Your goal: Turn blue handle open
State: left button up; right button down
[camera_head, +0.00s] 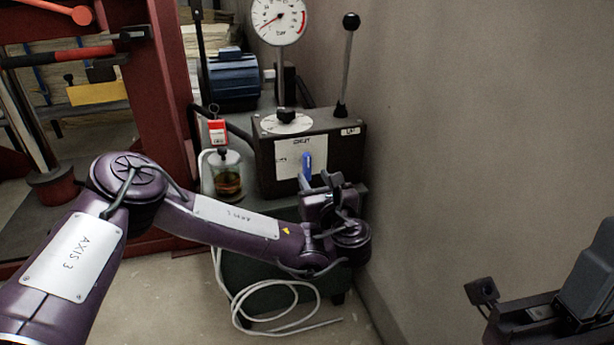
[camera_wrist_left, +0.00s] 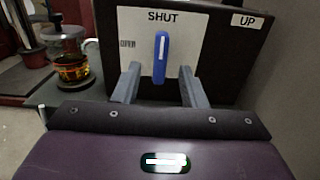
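The blue handle (camera_head: 307,165) stands upright on a white plate (camera_wrist_left: 140,30) on the front of a dark box. In the left wrist view the handle (camera_wrist_left: 161,58) points up at the word SHUT; a smaller word, seemingly OPEN, is at its left. My left gripper (camera_wrist_left: 159,80) is open, with one finger on each side of the handle and a visible gap to both. In the head view my left gripper (camera_head: 317,182) is just in front of the box. My right gripper (camera_head: 535,285) is at the lower right, its fingers apart, empty and far from the box.
The dark box (camera_head: 345,155) carries a black-knobbed lever (camera_head: 347,65) and a round gauge (camera_head: 279,20). A glass jar (camera_head: 226,175) with amber liquid stands left of it. A grey wall (camera_head: 470,130) is close on the right. A white hose (camera_head: 285,325) lies on the floor.

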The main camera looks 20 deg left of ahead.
aim_at(308, 169)
pick_arm(q)
jog(key=b+x, duration=0.1)
jog(key=x, duration=0.4)
jog(key=shift+w+f, duration=0.1)
jog(key=shift+f, duration=0.05)
jog(key=shift+w+a, duration=0.4)
jog(key=shift+w, duration=0.1)
grip_shut()
